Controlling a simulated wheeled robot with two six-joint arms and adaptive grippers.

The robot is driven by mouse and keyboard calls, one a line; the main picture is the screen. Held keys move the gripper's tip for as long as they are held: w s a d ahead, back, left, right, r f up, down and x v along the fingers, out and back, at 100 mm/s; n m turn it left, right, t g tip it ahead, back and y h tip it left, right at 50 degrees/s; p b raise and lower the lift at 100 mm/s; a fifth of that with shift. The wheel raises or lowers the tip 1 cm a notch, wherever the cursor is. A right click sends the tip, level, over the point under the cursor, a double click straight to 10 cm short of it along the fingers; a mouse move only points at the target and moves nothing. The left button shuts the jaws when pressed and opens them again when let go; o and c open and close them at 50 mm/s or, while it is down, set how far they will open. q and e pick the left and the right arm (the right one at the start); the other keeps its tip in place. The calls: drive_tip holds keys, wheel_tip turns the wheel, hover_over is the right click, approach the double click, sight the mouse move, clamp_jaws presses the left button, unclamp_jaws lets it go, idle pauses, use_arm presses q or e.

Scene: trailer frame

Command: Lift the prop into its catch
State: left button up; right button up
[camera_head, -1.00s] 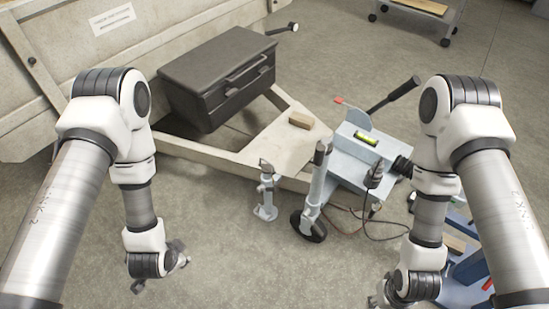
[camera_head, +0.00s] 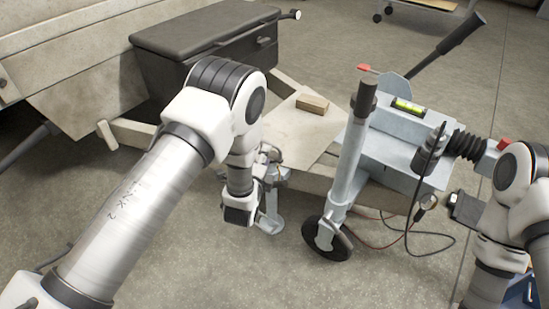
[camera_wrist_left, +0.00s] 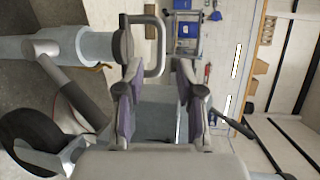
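The prop (camera_head: 272,205) is a slim grey stand with a flat foot, beside the trailer frame left of the jockey wheel. It looks upright, and its upper part is partly hidden by my left gripper (camera_head: 272,178). In the left wrist view my left gripper (camera_wrist_left: 158,95) has its two fingers apart. A grey-blue surface shows between and behind them, and a looped grey handle (camera_wrist_left: 152,45) lies just beyond the fingertips. I cannot tell whether a finger touches the prop. The catch cannot be made out. My right gripper does not show clearly; its arm is at the right edge.
The jockey wheel (camera_head: 326,240) and its tall post (camera_head: 350,155) stand close to the right of my left gripper. Cables (camera_head: 405,235) hang by the grey drawbar box (camera_head: 400,130). A dark toolbox (camera_head: 205,50) and a wooden block (camera_head: 312,104) sit on the frame.

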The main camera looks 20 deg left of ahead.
sight(270, 143)
use_arm(q)
drive_tip(key=w, duration=0.2)
drive_tip(key=w+b, duration=0.1)
drive_tip(key=w, duration=0.1)
drive_tip(key=w+f+b, duration=0.1)
drive_tip(key=w, duration=0.2)
drive_tip(key=shift+w+a+f, duration=0.1)
drive_tip(key=shift+a, duration=0.15)
clamp_jaws()
